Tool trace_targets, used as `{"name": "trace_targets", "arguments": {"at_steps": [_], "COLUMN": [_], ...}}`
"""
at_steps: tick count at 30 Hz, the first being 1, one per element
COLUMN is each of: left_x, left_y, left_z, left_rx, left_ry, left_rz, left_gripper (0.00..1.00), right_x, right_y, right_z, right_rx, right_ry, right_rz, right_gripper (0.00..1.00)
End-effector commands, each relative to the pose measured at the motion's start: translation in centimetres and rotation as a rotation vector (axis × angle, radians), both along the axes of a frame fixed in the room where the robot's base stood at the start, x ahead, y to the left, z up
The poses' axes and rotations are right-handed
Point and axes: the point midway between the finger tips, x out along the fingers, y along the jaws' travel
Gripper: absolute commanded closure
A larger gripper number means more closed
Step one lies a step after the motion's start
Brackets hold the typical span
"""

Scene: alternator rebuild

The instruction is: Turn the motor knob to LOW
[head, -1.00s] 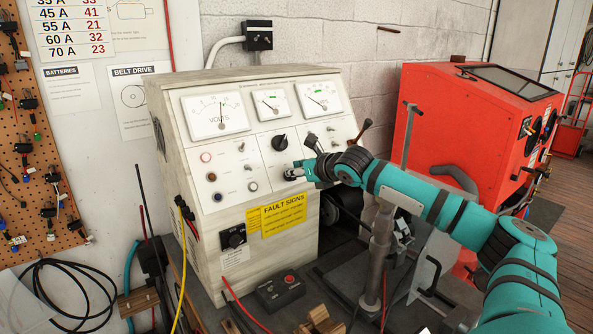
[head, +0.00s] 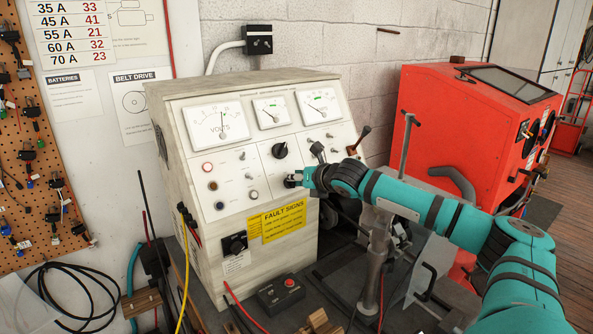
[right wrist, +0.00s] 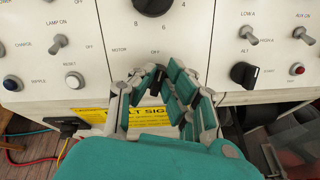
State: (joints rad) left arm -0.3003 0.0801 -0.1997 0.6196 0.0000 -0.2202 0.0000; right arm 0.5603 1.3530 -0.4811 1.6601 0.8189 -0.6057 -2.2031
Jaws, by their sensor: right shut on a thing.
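The motor knob (right wrist: 154,88) is a small black knob on the cream test bench's middle panel, below the printed words MOTOR and OFF in the right wrist view. My right gripper (right wrist: 155,97) is shut around it, and the fingers hide much of it. I cannot read its pointer setting or see the LOW mark. In the head view the right gripper (head: 294,181) reaches the panel from the right, below a larger black knob (head: 279,150). My left gripper is in neither view.
Beside the gripper, the panel carries a black ALT knob (right wrist: 244,74), a RESET button (right wrist: 73,81) and toggle switches. A yellow fault signs label (head: 284,222) is below. A red machine (head: 470,130) stands at the right. A button box (head: 281,294) lies in front.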

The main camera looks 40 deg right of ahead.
Motion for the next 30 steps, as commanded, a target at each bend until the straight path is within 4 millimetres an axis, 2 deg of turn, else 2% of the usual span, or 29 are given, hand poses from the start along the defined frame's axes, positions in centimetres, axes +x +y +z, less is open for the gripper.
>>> {"name": "trace_targets", "arguments": {"at_steps": [1,12,21,30], "left_x": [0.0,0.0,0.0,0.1], "left_y": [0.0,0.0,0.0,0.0], "left_z": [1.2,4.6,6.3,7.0], "left_rx": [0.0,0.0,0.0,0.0], "left_ry": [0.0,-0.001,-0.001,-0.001], "left_rz": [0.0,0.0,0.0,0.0], "left_gripper": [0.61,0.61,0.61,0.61], "right_x": [0.0,-0.1,-0.2,-0.2], "right_y": [0.0,-0.3,-0.5,-0.5], "right_z": [0.5,0.2,0.0,-0.2], "right_rx": [0.037,0.332,0.512,0.603], "right_ry": [-0.001,-0.035,-0.057,-0.068], "right_rz": [-0.022,-0.192,-0.298,-0.348], "right_gripper": [1.0,1.0,1.0,1.0]}}
